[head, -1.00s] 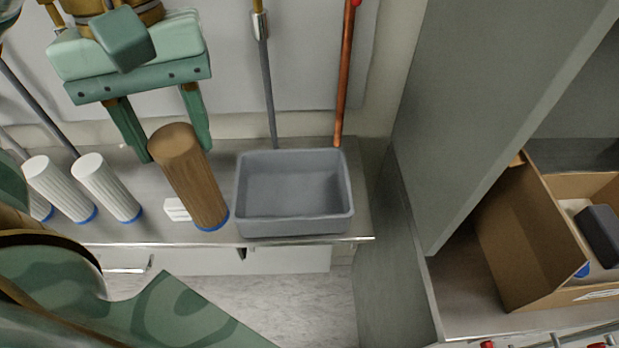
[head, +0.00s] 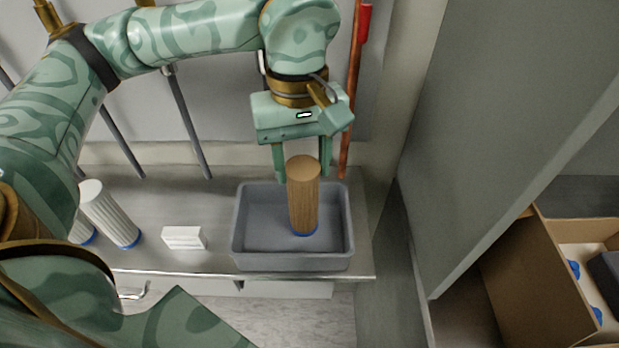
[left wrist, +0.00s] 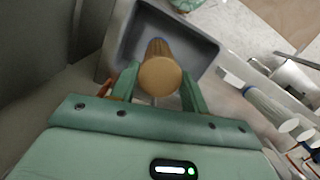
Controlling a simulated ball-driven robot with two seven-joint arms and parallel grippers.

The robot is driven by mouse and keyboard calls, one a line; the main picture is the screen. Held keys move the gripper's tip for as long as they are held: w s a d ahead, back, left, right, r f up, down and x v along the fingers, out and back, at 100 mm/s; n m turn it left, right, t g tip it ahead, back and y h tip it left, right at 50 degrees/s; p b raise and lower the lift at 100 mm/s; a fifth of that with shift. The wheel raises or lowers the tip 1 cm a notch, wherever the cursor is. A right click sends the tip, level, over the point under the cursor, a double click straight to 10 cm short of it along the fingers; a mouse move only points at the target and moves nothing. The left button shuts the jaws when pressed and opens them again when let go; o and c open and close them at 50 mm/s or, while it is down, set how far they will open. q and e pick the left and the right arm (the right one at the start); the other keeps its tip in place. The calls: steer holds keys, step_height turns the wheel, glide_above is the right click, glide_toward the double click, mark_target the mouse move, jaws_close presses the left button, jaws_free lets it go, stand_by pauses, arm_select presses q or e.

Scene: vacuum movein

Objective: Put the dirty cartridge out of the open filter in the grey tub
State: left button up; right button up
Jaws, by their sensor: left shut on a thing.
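The dirty cartridge is a brown ribbed cylinder (head: 303,200) with a blue bottom rim. It is upright in the head view, over or inside the grey tub (head: 240,252); I cannot tell if its base touches the tub floor. My left gripper (head: 302,172) is shut on the cartridge near its top. In the left wrist view the cartridge (left wrist: 160,76) is between the two fingers, with the grey tub (left wrist: 205,62) around and beyond it. The open filter is not clearly in view. My right gripper is not in view.
White pleated cartridges (head: 110,212) with blue rims stand at the left of the counter. A small white box (head: 184,238) lies left of the tub. A grey panel rises to the right, and a cardboard box (head: 540,285) stands beyond it. The counter between white box and tub is clear.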

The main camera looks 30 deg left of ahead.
arm_select(q)
steer(key=shift+w+d+f, duration=0.1)
steer(key=shift+w+f, duration=0.15)
steer(key=shift+f, duration=0.05)
steer(key=f, duration=0.2)
steer(key=f+b, duration=0.1)
steer(key=shift+w+d+f, duration=0.15)
steer(key=shift+w+f, duration=0.05)
steer(key=shift+f, duration=0.15)
steer(key=o, duration=1.4)
steer(key=shift+f, duration=0.1)
steer(key=r+p, duration=0.1)
steer(key=r, duration=0.3)
steer(key=r+p, duration=0.1)
steer(key=r, duration=0.3)
steer(key=w+a+r+p, duration=0.1)
steer(key=r, duration=0.3)
steer(key=shift+r, duration=0.15)
